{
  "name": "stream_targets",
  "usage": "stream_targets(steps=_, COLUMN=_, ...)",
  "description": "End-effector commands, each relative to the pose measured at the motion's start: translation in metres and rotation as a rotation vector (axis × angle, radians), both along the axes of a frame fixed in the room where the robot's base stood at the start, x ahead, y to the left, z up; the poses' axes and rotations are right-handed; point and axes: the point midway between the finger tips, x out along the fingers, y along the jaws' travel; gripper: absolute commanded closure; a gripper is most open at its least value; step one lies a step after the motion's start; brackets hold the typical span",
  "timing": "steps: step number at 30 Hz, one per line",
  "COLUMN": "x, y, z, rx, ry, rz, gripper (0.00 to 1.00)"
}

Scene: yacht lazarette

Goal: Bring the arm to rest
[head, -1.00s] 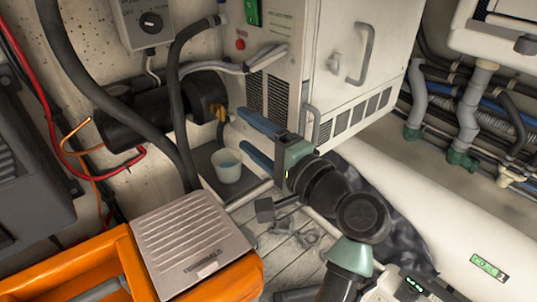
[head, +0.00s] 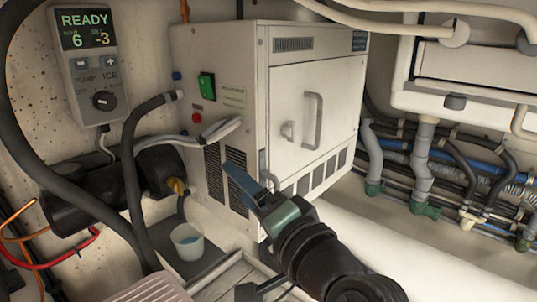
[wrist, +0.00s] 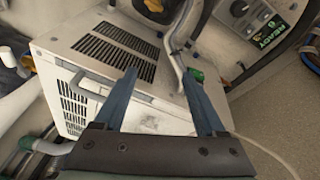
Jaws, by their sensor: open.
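My gripper (head: 240,182) is in front of the lower left part of the white ice maker (head: 313,110). In the wrist view my gripper (wrist: 168,95) has its two blue fingers apart with nothing between them, so it is open and empty. The ice maker's vented side (wrist: 115,50) lies beyond the fingers there. In the head view my dark arm reaches up from the lower right. I cannot tell whether a finger touches the casing.
A control box (head: 90,70) reading READY hangs on the left wall. A black hose (head: 130,165) and cylinder (head: 80,200) are below it. Pipes (head: 420,165) run along the right. A ribbed lid (head: 150,290) shows at the bottom.

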Motion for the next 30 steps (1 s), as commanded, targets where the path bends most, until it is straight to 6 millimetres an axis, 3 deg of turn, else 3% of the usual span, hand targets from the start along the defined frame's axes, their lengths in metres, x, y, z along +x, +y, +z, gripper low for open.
stream_targets(steps=5, x=-0.019, y=-0.031, z=0.103, rx=-0.385, ry=-0.464, rz=-0.384, gripper=0.28)
stream_targets(steps=9, x=-0.070, y=-0.049, z=0.182, rx=-0.639, ry=-0.779, rz=-0.685, gripper=0.28)
stream_targets(steps=12, x=-0.107, y=-0.055, z=0.218, rx=-0.757, ry=-0.926, rz=-0.851, gripper=0.28)
stream_targets(steps=15, x=-0.133, y=-0.059, z=0.239, rx=-0.827, ry=-1.014, rz=-0.961, gripper=0.28)
stream_targets(steps=18, x=-0.146, y=-0.060, z=0.248, rx=-0.861, ry=-1.053, rz=-1.014, gripper=0.28)
stream_targets(steps=30, x=-0.148, y=-0.060, z=0.249, rx=-0.869, ry=-1.059, rz=-1.026, gripper=0.28)
